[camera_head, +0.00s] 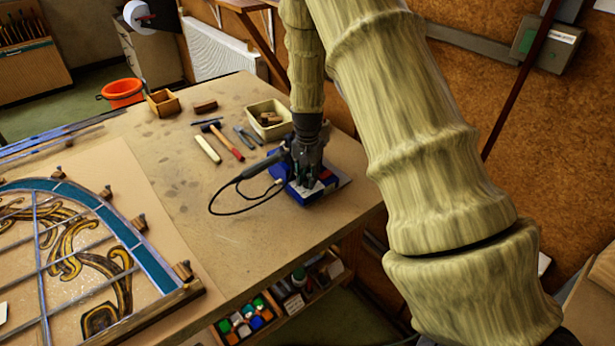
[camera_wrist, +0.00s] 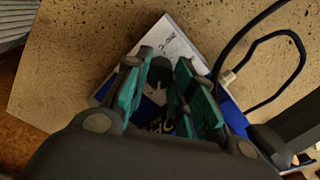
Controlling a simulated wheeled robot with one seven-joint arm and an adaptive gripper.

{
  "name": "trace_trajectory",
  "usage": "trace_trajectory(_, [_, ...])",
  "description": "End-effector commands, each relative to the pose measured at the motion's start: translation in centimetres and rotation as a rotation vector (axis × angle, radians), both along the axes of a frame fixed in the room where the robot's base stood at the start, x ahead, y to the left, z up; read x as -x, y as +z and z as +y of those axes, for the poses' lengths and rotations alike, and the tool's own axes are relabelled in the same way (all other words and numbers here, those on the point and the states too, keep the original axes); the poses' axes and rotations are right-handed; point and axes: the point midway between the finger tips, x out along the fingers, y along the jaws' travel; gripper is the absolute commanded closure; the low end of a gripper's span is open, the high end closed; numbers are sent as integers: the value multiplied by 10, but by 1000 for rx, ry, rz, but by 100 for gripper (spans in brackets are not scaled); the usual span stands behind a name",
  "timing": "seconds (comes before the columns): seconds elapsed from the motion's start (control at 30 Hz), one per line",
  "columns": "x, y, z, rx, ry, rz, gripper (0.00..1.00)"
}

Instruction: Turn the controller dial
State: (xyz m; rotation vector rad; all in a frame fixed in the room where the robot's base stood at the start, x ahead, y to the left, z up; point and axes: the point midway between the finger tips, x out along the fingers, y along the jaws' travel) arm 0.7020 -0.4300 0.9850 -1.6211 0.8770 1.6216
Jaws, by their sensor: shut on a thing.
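The controller (camera_head: 304,194) is a blue box with a pale face, near the right edge of the workbench. In the wrist view its white face with markings and blue casing (camera_wrist: 174,40) lie under my fingers. The dark controller dial (camera_wrist: 160,72) shows between my two green-padded fingers. My gripper (camera_head: 306,172) points down over the controller, and in the wrist view its fingers (camera_wrist: 162,82) are closed on the dial. In the head view my gripper hides the dial. The dial's exact setting cannot be read.
A black-handled tool (camera_head: 262,166) with a looping cable lies left of the controller. Behind are a hammer (camera_head: 225,142), pliers and a cream bin (camera_head: 268,118). The leaded panel (camera_head: 75,260) fills the bench's left front. Bare bench lies between.

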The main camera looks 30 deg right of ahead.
Motion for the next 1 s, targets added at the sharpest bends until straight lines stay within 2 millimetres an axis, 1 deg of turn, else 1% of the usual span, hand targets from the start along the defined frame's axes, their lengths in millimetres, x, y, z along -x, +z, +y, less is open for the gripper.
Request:
trace_trajectory(0.2, [-2, 2, -1, 3, -108, -5, 99])
trace_trajectory(0.4, [-2, 2, -1, 3, -159, -5, 99])
trace_trajectory(0.9, [-2, 2, -1, 3, -175, -5, 99])
trace_trajectory(0.93, [-2, 2, -1, 3, -175, -5, 69])
trace_trajectory(1.0, [-2, 2, -1, 2, -175, -5, 57])
